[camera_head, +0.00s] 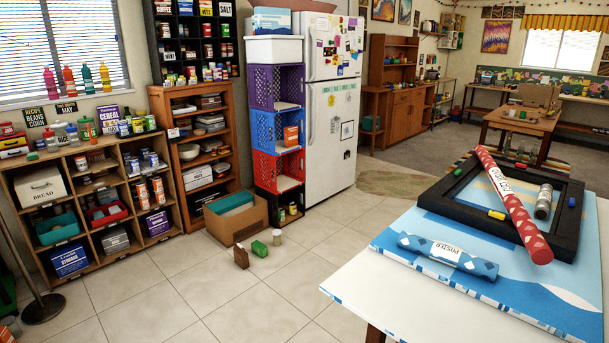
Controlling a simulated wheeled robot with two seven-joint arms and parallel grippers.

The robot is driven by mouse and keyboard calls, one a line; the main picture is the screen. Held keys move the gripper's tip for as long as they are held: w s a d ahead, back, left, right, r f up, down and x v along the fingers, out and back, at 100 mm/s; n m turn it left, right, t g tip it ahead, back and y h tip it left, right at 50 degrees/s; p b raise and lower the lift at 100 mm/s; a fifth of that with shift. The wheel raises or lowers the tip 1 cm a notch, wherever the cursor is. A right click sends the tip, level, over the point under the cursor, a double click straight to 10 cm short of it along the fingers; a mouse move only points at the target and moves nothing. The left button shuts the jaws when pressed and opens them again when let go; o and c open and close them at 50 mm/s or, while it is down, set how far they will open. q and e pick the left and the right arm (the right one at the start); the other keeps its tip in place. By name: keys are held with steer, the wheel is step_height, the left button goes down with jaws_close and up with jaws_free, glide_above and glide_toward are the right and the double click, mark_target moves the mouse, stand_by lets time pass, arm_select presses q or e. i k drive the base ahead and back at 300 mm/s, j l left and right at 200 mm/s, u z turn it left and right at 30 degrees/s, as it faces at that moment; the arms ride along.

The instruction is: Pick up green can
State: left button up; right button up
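A small green can (260,248) is on the tiled floor, in front of the cardboard box. It appears to lie on its side, though it is small in this view. A dark red-brown block-like item (241,257) stands just left of it, and a pale can-like item (277,237) stands to its right. Neither of my grippers shows in the head view.
A cardboard box (226,228) and stacked crates (268,173) stand behind the can. Shelves line the left wall. A white table (400,313) with poster tubes and a black frame (448,201) fills the right foreground. Open tiled floor (190,290) lies in front.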

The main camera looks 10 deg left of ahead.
mark_target(280, 211)
steer(key=i+j+u, duration=0.3)
steer(key=u, duration=0.2)
steer(key=i+j+u, duration=0.15)
steer(key=i+u, duration=0.55)
steer(key=u, duration=0.25)
steer(key=i+j+z, duration=0.1)
steer(key=i+z, duration=0.15)
steer(key=i, duration=0.25)
steer(key=i+j+z, duration=0.25)
steer(key=i, duration=0.25)
steer(key=i+l+z, duration=0.2)
steer(key=i+z, duration=0.2)
steer(key=i+l+z, duration=0.1)
steer(key=i+z, duration=0.35)
steer(key=i+j+z, duration=0.1)
steer(key=i+z, duration=0.3)
steer(key=i+l+u, duration=0.15)
steer(key=i, duration=0.25)
steer(key=i+u, duration=0.1)
steer(key=i, duration=0.3)
steer(key=i+l+u, duration=0.15)
steer(key=i, duration=0.25)
steer(key=i+l+u, duration=0.15)
steer(key=i+l, duration=0.15)
steer(key=i, duration=0.1)
